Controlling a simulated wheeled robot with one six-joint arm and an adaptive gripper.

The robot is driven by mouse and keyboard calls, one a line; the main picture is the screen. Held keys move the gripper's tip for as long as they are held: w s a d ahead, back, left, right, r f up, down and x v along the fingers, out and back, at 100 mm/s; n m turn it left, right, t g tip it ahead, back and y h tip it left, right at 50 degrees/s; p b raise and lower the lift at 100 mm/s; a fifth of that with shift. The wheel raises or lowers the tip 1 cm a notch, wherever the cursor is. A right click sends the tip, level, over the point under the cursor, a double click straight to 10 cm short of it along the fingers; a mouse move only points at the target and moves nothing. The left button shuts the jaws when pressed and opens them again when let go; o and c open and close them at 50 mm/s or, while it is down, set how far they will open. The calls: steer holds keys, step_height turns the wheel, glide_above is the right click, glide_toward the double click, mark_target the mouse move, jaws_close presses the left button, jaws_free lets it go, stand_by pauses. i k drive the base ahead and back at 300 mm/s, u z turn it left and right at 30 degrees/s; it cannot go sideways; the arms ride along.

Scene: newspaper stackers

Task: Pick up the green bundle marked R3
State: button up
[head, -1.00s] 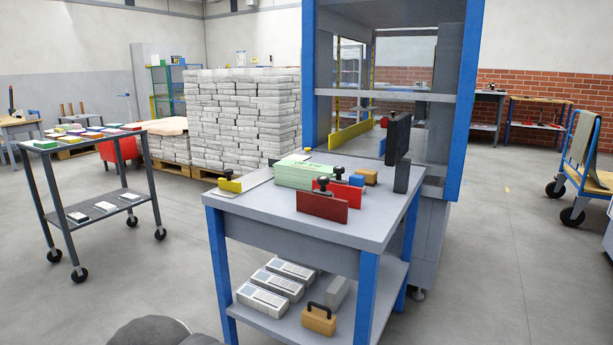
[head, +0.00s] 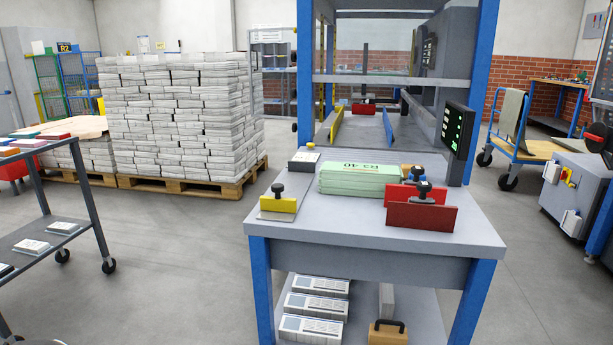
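The green bundle (head: 358,182) lies flat on the grey top of the blue-legged table (head: 330,230). Dark lettering on its upper face reads roughly "R3-40". It sits near the middle of the tabletop, between a yellow plate with a black knob (head: 279,202) on its left and red plates with black knobs (head: 421,212) on its right. The red plates stand close to its right end; I cannot tell whether they touch it. My gripper is not in view.
A dark block with a light top (head: 303,162) lies behind left of the bundle. A black display panel (head: 456,137) stands at the table's right edge. A blue-framed machine (head: 399,87) rises behind. A shelf cart (head: 66,195) stands left; floor between is clear.

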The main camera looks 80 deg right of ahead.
mark_target(336, 178)
steer(key=i, duration=0.45)
steer(key=z, duration=2.4)
